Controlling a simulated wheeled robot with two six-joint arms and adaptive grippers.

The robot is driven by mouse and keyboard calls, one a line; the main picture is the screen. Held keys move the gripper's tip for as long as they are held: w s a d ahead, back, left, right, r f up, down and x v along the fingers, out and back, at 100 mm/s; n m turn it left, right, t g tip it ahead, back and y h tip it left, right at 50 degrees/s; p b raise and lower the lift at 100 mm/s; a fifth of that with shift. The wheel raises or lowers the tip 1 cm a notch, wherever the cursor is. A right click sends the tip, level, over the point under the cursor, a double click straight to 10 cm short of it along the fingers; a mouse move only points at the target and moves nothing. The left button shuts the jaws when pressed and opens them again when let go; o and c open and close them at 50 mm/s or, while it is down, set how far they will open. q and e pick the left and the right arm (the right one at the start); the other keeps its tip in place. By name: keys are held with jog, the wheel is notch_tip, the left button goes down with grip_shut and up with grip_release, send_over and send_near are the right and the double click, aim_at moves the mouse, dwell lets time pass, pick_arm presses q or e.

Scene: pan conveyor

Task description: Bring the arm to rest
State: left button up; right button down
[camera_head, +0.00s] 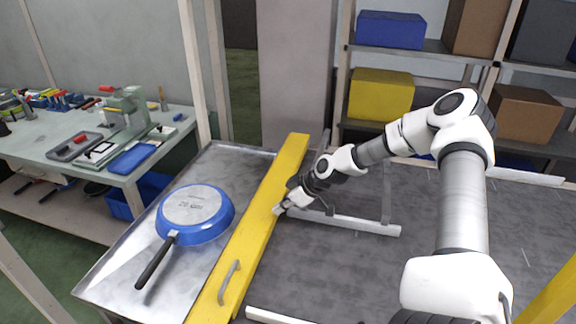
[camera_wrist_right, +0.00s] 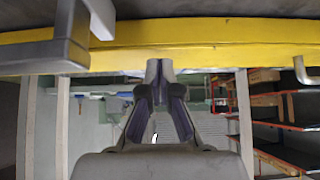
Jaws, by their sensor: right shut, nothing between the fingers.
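My right arm reaches in from the right in the head view. My right gripper (camera_head: 279,209) is shut and empty, close to the yellow beam (camera_head: 262,222); I cannot tell whether it touches it. In the right wrist view the fingertips of the gripper (camera_wrist_right: 160,68) meet just at the edge of the yellow beam (camera_wrist_right: 210,58). My left gripper does not show in either view.
A blue pan (camera_head: 197,212) lies upside down on the metal table (camera_head: 118,262), left of the beam. The beam has a metal handle (camera_head: 228,280). A dark conveyor surface (camera_head: 340,275) with metal rails lies to the right. Shelves with boxes stand behind.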

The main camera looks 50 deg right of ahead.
jog(key=s+p, duration=0.1)
jog(key=s+d+p, duration=0.1)
jog(key=s+r+p, duration=0.1)
jog(key=s, duration=0.1)
jog(key=shift+d+p, duration=0.35)
jog(key=shift+d, duration=0.05)
jog(key=s+d+f+p, duration=0.1)
jog(key=s+f+p, duration=0.1)
jog(key=s, duration=0.1)
jog(key=s+d+f+p, duration=0.1)
jog(key=shift+s+d+p, duration=0.15)
jog(key=shift+d+p, duration=0.15)
jog(key=shift+s+d+f, duration=0.1)
jog(key=shift+s+f, duration=0.1)
jog(key=shift+s, duration=0.1)
jog(key=shift+w, duration=0.15)
